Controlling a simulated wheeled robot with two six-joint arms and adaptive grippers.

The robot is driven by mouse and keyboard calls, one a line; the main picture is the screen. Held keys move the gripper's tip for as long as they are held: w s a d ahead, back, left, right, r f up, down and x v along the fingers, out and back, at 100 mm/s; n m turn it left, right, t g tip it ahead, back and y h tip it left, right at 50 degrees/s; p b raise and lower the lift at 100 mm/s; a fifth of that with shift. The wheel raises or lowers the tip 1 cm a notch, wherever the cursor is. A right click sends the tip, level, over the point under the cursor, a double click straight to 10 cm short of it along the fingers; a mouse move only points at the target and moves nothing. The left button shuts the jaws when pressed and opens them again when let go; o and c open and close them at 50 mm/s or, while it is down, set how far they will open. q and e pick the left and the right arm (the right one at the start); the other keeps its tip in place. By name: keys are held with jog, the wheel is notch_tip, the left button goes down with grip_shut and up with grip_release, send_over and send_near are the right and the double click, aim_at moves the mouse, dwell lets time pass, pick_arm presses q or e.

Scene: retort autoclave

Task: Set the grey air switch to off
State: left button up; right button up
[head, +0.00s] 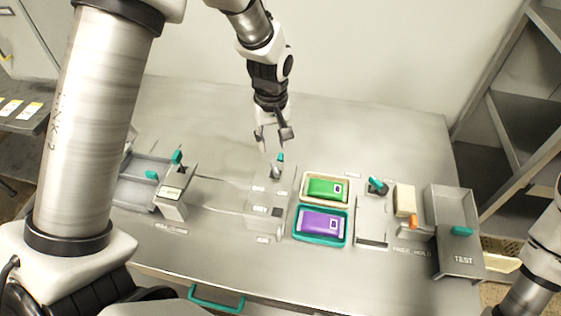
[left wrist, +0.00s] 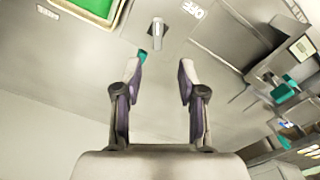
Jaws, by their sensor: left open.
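A small lever switch (head: 276,171) with a teal tip stands on the steel bench in the head view, left of the green pouch. I take it for the grey air switch. In the left wrist view its grey part (left wrist: 157,32) is at the top middle, with an "OFF" label (left wrist: 193,9) to its upper right. My left gripper (head: 273,142) is open and empty, pointing down just above and behind the lever. In the left wrist view the gripper (left wrist: 160,72) has the teal tip beside its left finger, partly hidden; I cannot tell if they touch. My right gripper is out of view.
A green pouch (head: 322,188) and a purple pouch (head: 320,222) lie in trays right of the switch. The bench behind is clear.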

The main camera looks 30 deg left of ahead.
aim_at(274, 164)
pick_arm(q)
jog(key=shift+s+f, duration=0.15)
jog(key=shift+f, duration=0.35)
jog(key=shift+w+f, duration=0.2)
jog(key=shift+f, duration=0.15)
jog(key=f+p, duration=0.1)
jog(key=f, duration=0.5)
jog(key=shift+w, duration=0.2)
jog(key=shift+s+f, duration=0.1)
jog(key=shift+f, duration=0.5)
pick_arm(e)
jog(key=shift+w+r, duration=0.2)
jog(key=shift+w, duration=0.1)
pick_arm(q)
grip_shut()
